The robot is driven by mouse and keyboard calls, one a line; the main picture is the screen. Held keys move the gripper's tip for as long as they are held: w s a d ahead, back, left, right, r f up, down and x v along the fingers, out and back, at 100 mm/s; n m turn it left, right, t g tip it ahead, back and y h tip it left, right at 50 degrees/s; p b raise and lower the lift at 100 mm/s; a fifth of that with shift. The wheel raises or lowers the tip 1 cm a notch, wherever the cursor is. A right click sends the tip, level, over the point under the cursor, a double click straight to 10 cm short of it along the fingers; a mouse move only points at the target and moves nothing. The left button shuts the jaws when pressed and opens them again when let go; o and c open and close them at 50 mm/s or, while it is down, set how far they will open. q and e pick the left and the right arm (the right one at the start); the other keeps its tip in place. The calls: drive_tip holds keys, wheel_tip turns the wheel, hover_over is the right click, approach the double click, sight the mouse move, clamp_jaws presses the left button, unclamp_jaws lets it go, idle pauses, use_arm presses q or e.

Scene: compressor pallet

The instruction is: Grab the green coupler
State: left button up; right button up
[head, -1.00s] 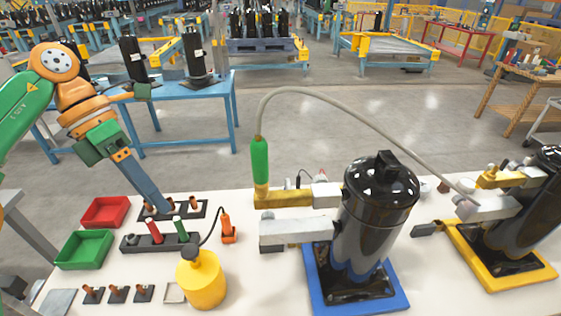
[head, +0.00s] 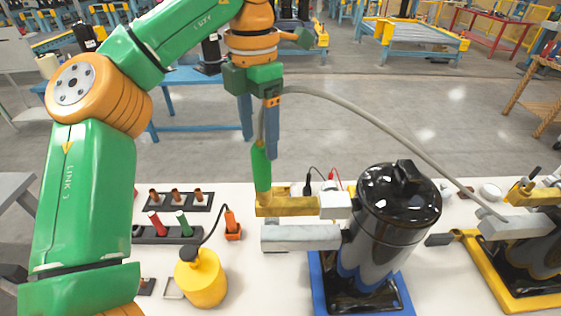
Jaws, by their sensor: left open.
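The green coupler (head: 261,172) is a slim upright cylinder on the end of a grey hose. Its lower end meets a brass fitting (head: 287,206) beside the black compressor (head: 398,210). My left gripper (head: 260,147) points down above it, open, with two blue-grey fingers. The fingertips show on either side of the coupler's top end and the hose there. I cannot tell whether they touch it. A smaller green piece (head: 183,220) stands in a dark rack at the left, beside a red one (head: 157,224). My right gripper is not in view.
A yellow bottle (head: 203,278) and an orange holder (head: 232,226) stand left of the compressor. The grey hose (head: 385,136) arches right to a second compressor in a yellow tray (head: 488,277). My left arm covers the table's left side.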

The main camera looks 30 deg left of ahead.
sight(262, 166)
use_arm(q)
drive_tip(key=f+b, duration=0.1)
drive_tip(key=f, duration=0.1)
drive_tip(key=w+f+b, duration=0.1)
drive_tip(key=f, duration=0.1)
drive_tip(key=shift+w+d+f, duration=0.15)
drive_tip(key=shift+d+f, duration=0.05)
drive_tip(key=shift+f, duration=0.15)
drive_tip(key=shift+s+a+f, duration=0.15)
drive_tip(key=shift+s+f, duration=0.25)
drive_tip(key=shift+s, duration=0.25)
drive_tip(key=shift+s+a+f, duration=0.1)
drive_tip(key=shift+s+f, duration=0.25)
drive_tip(key=shift+s, duration=0.25)
drive_tip(key=shift+s+f+p, duration=0.1)
drive_tip(key=shift+f+p, duration=0.15)
drive_tip(key=shift+p, duration=0.05)
drive_tip(key=shift+w+d+f, duration=0.15)
drive_tip(key=shift+w, duration=0.35)
drive_tip(key=shift+w+f, duration=0.1)
drive_tip(key=shift+w, duration=0.1)
drive_tip(key=c, duration=0.4)
drive_tip(key=shift+d, duration=0.1)
drive_tip(key=c, duration=0.3)
clamp_jaws()
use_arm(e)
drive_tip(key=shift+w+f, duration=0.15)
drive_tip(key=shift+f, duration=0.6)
